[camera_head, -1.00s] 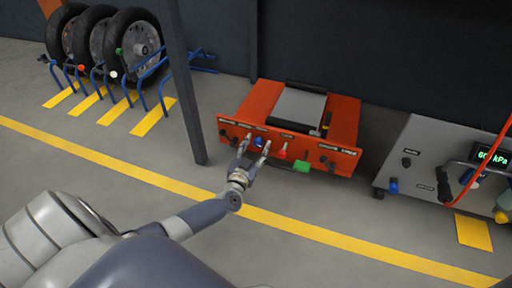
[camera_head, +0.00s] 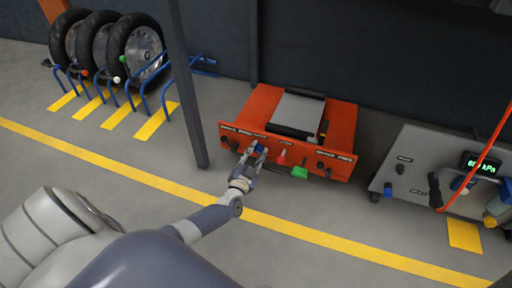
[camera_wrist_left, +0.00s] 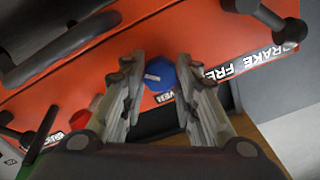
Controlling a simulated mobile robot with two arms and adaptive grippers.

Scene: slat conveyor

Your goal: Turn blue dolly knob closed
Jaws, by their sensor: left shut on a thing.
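The orange dolly (camera_head: 262,107) stands on the floor in the middle of the head view, its labelled front panel facing me. The blue knob (camera_head: 259,146) sits on that panel, partly covered by my gripper. My left gripper (camera_head: 254,155) reaches the panel from the front, its two fingers shut on the blue knob. In the left wrist view the blue knob (camera_wrist_left: 160,76) shows between the fingertips (camera_wrist_left: 160,88), with a white mark on its face. The angle of the knob is hard to tell. My right gripper is not in view.
Black knobs (camera_head: 322,167) sit farther right. A dark post (camera_head: 186,90) stands left of the dolly. A grey unit with a gauge (camera_head: 425,165) stands at the right.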

